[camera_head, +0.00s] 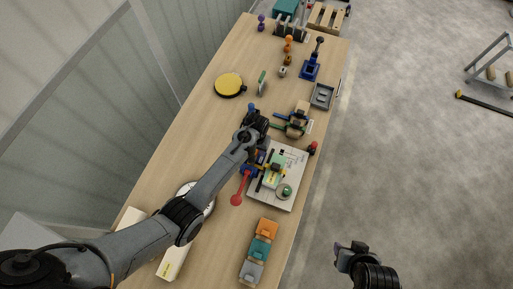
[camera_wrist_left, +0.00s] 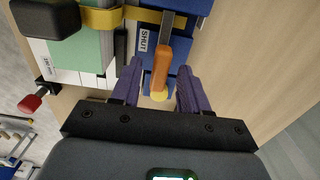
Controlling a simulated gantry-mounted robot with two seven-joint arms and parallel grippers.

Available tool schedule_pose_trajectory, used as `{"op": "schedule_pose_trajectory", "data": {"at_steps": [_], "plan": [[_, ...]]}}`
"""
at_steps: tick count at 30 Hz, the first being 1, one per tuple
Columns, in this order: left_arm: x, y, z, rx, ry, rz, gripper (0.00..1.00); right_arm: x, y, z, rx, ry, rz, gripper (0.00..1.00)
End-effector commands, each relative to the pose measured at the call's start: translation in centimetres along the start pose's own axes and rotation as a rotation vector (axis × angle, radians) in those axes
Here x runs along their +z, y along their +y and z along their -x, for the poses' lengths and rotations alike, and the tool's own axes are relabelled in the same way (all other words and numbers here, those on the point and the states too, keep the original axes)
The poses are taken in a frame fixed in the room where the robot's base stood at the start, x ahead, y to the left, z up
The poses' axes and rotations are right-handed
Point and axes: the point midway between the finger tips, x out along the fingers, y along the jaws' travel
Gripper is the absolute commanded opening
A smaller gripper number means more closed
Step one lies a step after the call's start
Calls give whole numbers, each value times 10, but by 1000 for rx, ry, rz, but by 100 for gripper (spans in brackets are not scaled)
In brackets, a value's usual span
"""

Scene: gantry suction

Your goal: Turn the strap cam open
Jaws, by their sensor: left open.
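The strap cam shows in the left wrist view as an orange lever (camera_wrist_left: 161,68) with a yellow rounded tip, on a blue body (camera_wrist_left: 183,62) with a label reading SHUT. A yellow strap (camera_wrist_left: 103,18) runs from it over a green box (camera_wrist_left: 91,50); the box also shows in the head view (camera_head: 274,172). My left gripper (camera_wrist_left: 158,93) is open, its purple fingers on either side of the lever's tip end. Whether they touch it I cannot tell. In the head view my left wrist hides much of the cam. My right gripper (camera_head: 350,249) hangs over the floor, away from the bench.
The box stands on a pale board (camera_head: 295,160) on the wooden bench (camera_head: 213,125). A red-knobbed lever (camera_head: 237,199) stands at its left. Orange, teal and grey blocks (camera_head: 259,252) lie in front. A yellow disc (camera_head: 229,84) lies farther back.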

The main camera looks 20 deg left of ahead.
Motion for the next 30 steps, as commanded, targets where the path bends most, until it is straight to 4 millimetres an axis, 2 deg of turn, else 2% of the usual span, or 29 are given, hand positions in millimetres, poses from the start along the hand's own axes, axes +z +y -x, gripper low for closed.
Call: {"op": "schedule_pose_trajectory", "data": {"at_steps": [9,18,30], "plan": [[0,0,-2,0,0,0,43,0,0,0,1,-1,2,43],[0,0,-2,0,0,0,0,1,2,0,8,-3,10,43],[0,0,0,0,-1,-50,0,-1,2,5,6,-3,8,43]]}}
